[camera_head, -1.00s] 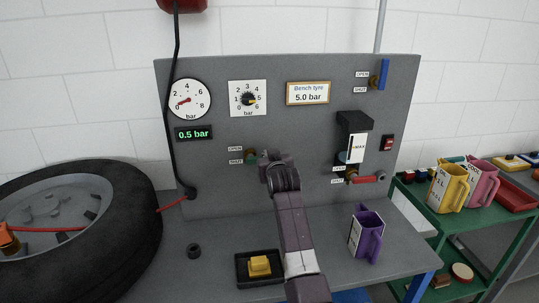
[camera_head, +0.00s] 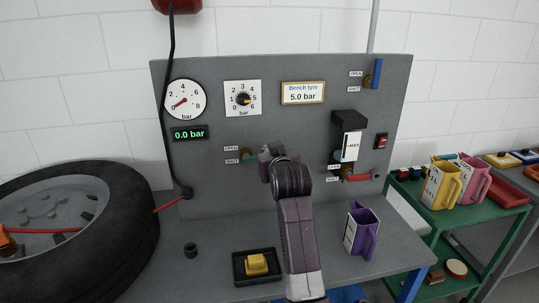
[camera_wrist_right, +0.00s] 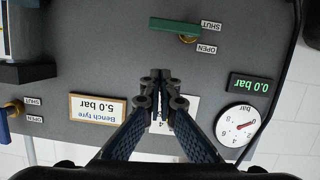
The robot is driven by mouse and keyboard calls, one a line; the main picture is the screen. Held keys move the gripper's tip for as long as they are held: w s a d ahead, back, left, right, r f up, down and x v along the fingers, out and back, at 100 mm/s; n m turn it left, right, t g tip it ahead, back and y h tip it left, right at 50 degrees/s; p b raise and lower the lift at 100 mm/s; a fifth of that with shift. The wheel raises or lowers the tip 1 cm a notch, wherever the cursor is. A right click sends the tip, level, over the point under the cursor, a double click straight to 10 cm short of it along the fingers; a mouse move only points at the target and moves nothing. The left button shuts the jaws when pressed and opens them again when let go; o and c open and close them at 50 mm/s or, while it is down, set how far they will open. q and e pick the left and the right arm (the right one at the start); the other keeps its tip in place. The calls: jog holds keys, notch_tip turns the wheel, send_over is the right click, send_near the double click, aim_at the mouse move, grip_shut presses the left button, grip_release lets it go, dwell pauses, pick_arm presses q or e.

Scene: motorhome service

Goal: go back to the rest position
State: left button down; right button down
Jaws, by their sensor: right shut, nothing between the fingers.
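My right gripper (camera_head: 268,156) is in front of the grey panel (camera_head: 330,200), beside the small green-handled valve (camera_head: 249,159); my arm hides part of this area. In the right wrist view, which is upside down, my right gripper (camera_wrist_right: 160,76) has its fingertips together with nothing between them. The green handle (camera_wrist_right: 175,26) lies level there, apart from the fingertips, with SHUT and OPEN labels beside it. The display (camera_head: 189,133) reads 0.0 bar, and the dial gauge (camera_head: 185,100) needle is near zero. My left gripper is not in view.
A tyre (camera_head: 110,245) lies at left with a red hose. A black tray with a yellow block (camera_head: 257,264) and a purple jug (camera_head: 362,232) stand on the bench. Yellow and pink jugs stand on a green cart (camera_head: 410,205) at right.

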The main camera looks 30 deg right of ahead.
jog(key=shift+s, duration=0.25)
dwell(0.3)
